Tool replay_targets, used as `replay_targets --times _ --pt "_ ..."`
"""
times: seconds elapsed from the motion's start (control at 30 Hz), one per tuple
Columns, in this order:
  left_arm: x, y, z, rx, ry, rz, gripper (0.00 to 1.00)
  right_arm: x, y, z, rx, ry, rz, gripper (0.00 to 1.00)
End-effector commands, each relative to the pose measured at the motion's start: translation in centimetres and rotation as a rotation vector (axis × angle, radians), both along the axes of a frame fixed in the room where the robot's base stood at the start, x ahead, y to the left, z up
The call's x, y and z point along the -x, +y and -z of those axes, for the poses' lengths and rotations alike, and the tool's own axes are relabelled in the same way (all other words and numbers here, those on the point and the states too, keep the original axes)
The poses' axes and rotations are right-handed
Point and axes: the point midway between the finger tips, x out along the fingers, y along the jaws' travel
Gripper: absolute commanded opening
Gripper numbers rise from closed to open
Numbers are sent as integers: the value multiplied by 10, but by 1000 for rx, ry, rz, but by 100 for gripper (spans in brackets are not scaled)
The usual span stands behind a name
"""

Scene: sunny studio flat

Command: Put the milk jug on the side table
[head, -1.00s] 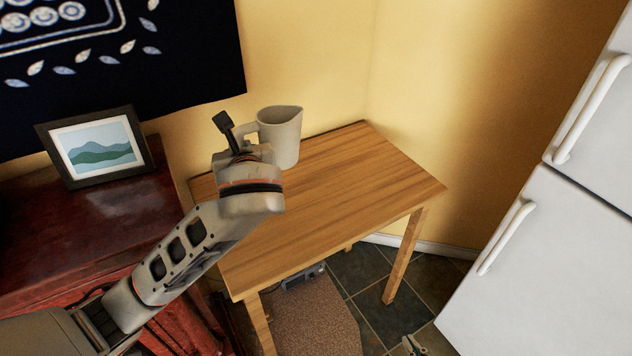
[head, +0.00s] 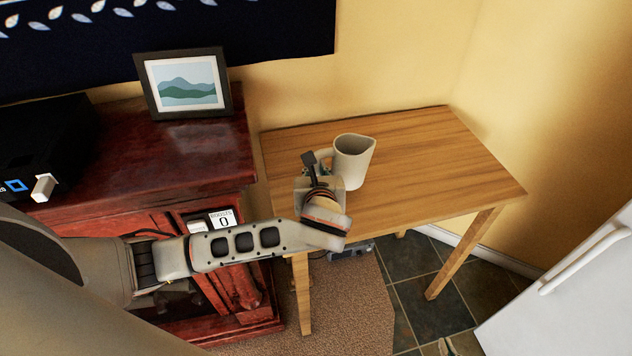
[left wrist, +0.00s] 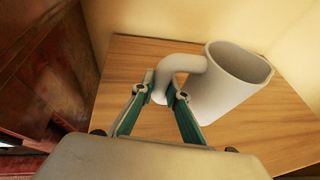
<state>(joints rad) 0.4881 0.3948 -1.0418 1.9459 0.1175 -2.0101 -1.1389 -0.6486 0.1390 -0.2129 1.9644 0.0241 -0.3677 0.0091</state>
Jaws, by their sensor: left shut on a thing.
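The milk jug (head: 353,160) is a plain pale grey jug with a handle on its left. It is upright over the left half of the wooden side table (head: 440,160); I cannot tell whether its base touches the top. My left gripper (head: 322,172) is at the handle, its fingers mostly hidden by its wrist in the head view. In the left wrist view its two green-sided fingers (left wrist: 166,95) are shut on the handle of the jug (left wrist: 228,85). A small part of my right gripper (head: 445,346) shows at the bottom edge; its opening is unclear.
A dark red cabinet (head: 190,150) with a framed picture (head: 185,83) and a black box (head: 40,145) stands left of the table. A white fridge (head: 570,300) is at the right. The table's right half is bare.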

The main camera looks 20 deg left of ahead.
Motion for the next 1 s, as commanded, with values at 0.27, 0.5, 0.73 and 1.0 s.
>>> replay_targets --times 0.27,0.5,0.73,1.0 --pt "-1 1 28 -2 -2 -1 0 1 0 6 1 2 0 0" --pt "-1 0 42 1 -4 0 0 2 0 10 1 5 0 0" --pt "0 0 44 0 -2 0 0 2 -1 9 1 6 0 0" --pt "0 0 46 0 0 0 31 2 -1 10 1 6 0 0"
